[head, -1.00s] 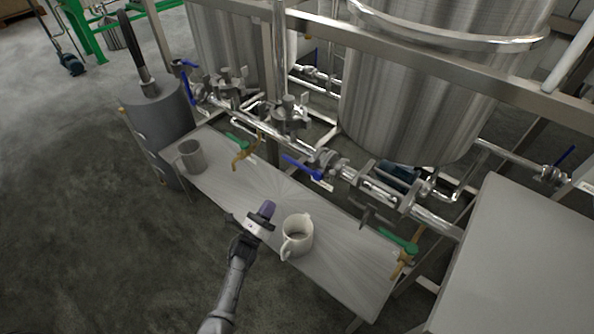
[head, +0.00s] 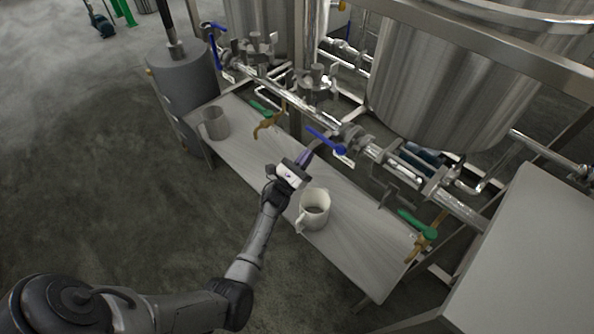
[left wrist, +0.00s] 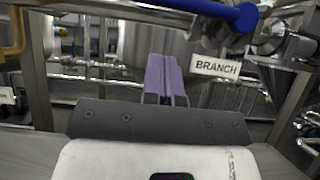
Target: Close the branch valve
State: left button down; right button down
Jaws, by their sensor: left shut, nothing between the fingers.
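The branch valve's blue lever (head: 326,140) sits on the steel pipe behind the bench, with a white tag below it. In the left wrist view the blue lever (left wrist: 215,12) runs across the top, above and right of the fingers, and the tag (left wrist: 215,67) reads BRANCH. My left gripper (head: 306,157) is just below and left of the lever in the head view, with its purple fingers (left wrist: 166,78) together and empty. A gap shows between fingers and lever in the wrist view. My right gripper is not in view.
Green-handled taps (head: 418,224) hang over the bench. Another blue lever (head: 215,50) is farther left. A steel tank (head: 445,90) rises behind.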

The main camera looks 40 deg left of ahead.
aim_at(322, 137)
pick_arm(q)
jog(key=shift+w+r, duration=0.3)
jog(key=shift+r, duration=0.45)
jog(key=shift+w+r, duration=0.25)
jog(key=shift+r, duration=0.55)
jog(key=shift+w+r, duration=0.3)
jog(key=shift+r, duration=0.45)
jog(key=shift+s+r+m+h, duration=0.1)
jog(key=shift+r+m+h, duration=0.05)
jog(key=shift+m+h, duration=0.35)
